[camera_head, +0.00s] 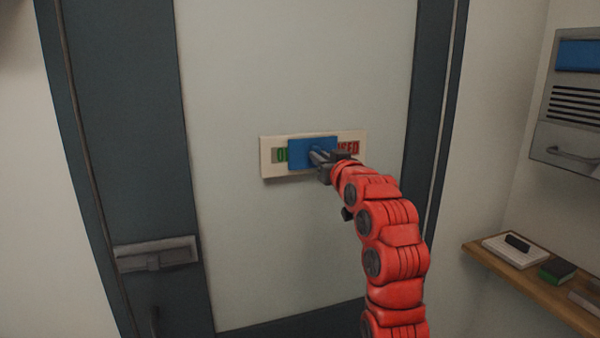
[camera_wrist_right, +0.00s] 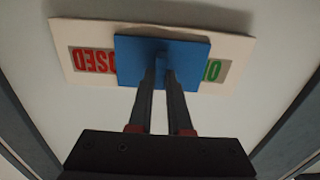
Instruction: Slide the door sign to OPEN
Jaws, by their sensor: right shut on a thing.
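The door sign (camera_head: 267,165) is a cream plate on the pale door. It also shows upside down in the right wrist view (camera_wrist_right: 68,40). A blue slider (camera_head: 300,152) covers the middle of its window. Green "O" lettering shows at its left and red "SED" at its right in the head view. In the right wrist view, the slider (camera_wrist_right: 190,50) has red letters at its left and a green "O" at its right. My right gripper (camera_head: 315,154) is shut on the slider, seemingly on a knob that its fingers mostly hide. My left gripper is not in view.
The door (camera_head: 290,240) has a dark frame and a metal handle plate (camera_head: 155,254) at the lower left. A wooden shelf (camera_head: 490,255) with a white pad and a dark green box stands at the right. A grey wall unit (camera_head: 575,100) hangs above it.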

